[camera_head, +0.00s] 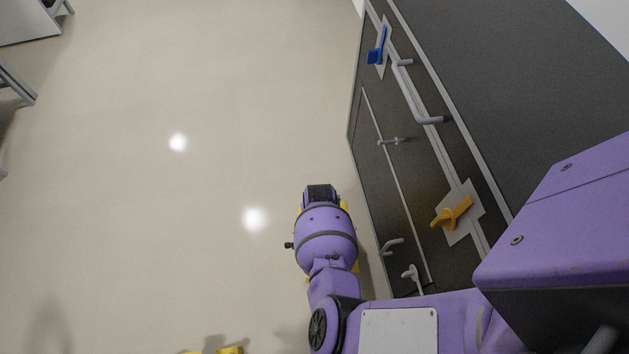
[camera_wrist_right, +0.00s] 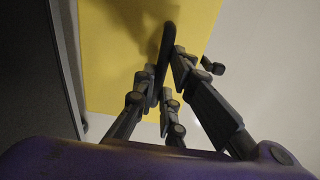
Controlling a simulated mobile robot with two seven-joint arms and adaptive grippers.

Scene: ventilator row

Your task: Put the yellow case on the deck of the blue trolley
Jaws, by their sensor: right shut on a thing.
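The yellow case (camera_wrist_right: 125,50) fills much of the right wrist view, with a dark handle (camera_wrist_right: 166,50) standing out from it. My right gripper (camera_wrist_right: 168,85) is shut on this handle, and its fingers meet around it. In the head view my purple right wrist covers most of the case, and only small yellow edges (camera_head: 356,267) show beside it, over the floor close to the cabinet. The blue trolley is not in view.
A dark cabinet (camera_head: 405,170) with grey handles, a blue latch (camera_head: 377,50) and an orange latch (camera_head: 452,212) stands at the right. The pale floor (camera_head: 170,200) to the left is clear. Yellow pieces (camera_head: 230,350) show at the bottom edge. Grey furniture stands at the far left.

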